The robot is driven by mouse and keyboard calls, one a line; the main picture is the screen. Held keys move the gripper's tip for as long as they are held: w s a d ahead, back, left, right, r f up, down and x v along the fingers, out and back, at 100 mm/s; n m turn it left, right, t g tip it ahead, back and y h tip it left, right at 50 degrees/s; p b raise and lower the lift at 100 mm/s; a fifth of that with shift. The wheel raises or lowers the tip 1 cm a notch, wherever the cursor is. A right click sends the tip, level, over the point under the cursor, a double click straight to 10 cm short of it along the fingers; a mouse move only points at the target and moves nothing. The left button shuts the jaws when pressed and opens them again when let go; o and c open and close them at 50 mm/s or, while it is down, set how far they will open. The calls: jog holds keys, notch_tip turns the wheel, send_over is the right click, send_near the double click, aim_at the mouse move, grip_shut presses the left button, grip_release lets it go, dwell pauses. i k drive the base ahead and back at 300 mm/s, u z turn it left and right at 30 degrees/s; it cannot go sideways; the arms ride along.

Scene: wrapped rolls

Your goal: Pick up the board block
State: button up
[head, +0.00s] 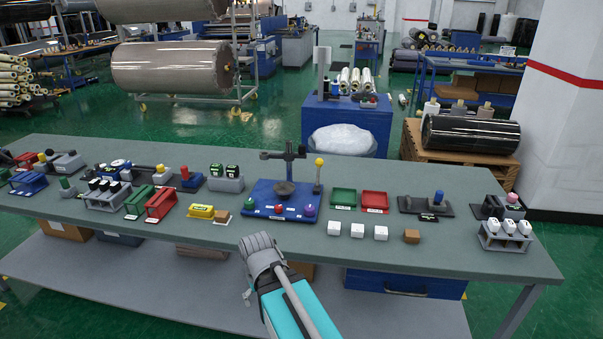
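A small brown, cardboard-coloured block (411,236) sits on the workbench (470,262) near its front edge, at the right end of a row with three white blocks (357,230). Another small brown block (221,217) sits beside the yellow item (201,211), left of my gripper. I cannot tell which brown one is the board block. My gripper (260,244) is over the bench's front edge, in front of the blue fixture and apart from both brown blocks. It is seen from behind, so its fingertips and anything between them are hard to make out.
The blue fixture (262,202) with an upright post stands just beyond my gripper. Green (344,196) and red (375,199) trays lie behind the white blocks. A grey rack with white-topped pieces (505,238) stands at right. Racks and small parts crowd the left. Bench space right of the brown block is clear.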

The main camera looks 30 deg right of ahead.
aim_at(412, 236)
jog(key=z, duration=1.5)
